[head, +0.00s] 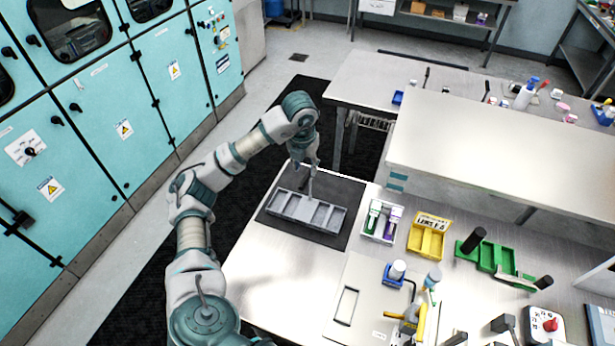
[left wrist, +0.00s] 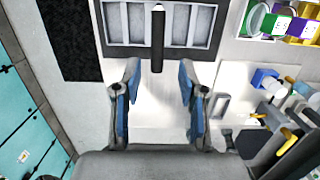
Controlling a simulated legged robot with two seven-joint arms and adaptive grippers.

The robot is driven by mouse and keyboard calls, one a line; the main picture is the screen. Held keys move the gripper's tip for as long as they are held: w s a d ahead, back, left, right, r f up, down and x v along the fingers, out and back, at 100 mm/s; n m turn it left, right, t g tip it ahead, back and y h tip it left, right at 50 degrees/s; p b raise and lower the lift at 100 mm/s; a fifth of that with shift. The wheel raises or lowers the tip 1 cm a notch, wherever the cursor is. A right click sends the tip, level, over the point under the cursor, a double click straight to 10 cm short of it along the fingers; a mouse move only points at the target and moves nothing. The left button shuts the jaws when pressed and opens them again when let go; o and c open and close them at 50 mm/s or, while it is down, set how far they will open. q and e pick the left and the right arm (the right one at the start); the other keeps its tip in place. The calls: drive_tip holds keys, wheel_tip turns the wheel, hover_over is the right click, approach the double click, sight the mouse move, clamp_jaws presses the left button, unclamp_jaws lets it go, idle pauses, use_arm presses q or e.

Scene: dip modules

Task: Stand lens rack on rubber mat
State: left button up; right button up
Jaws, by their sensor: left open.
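The lens rack is a grey tray with several compartments (head: 306,212) and an upright post-like handle with a dark grip. It rests on the dark rubber mat (head: 345,190), compartments facing up. My left gripper (head: 305,172) is above the rack's far side, near the handle. In the left wrist view, the rack (left wrist: 117,25) is at the top. The dark handle (left wrist: 157,50) reaches between the open fingertips of my left gripper (left wrist: 158,72) in the picture; I cannot tell if they touch it. My right gripper is out of view.
Right of the mat stand a white bin with green and purple items (head: 381,222), a yellow bin (head: 428,237) and a green holder (head: 490,255). Tools crowd the front right. Bare tabletop (head: 270,275) lies in front of the mat. Teal cabinets (head: 110,110) stand left.

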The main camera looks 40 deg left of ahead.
use_arm(q)
drive_tip(key=r, duration=0.3)
drive_tip(key=shift+s+p, duration=0.2)
drive_tip(key=shift+p, duration=0.1)
drive_tip(key=shift+s+d+r, duration=0.1)
drive_tip(key=shift+d+r, duration=0.3)
drive_tip(key=shift+r, duration=0.15)
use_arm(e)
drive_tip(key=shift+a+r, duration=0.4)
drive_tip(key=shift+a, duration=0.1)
use_arm(q)
drive_tip(key=shift+a, duration=0.2)
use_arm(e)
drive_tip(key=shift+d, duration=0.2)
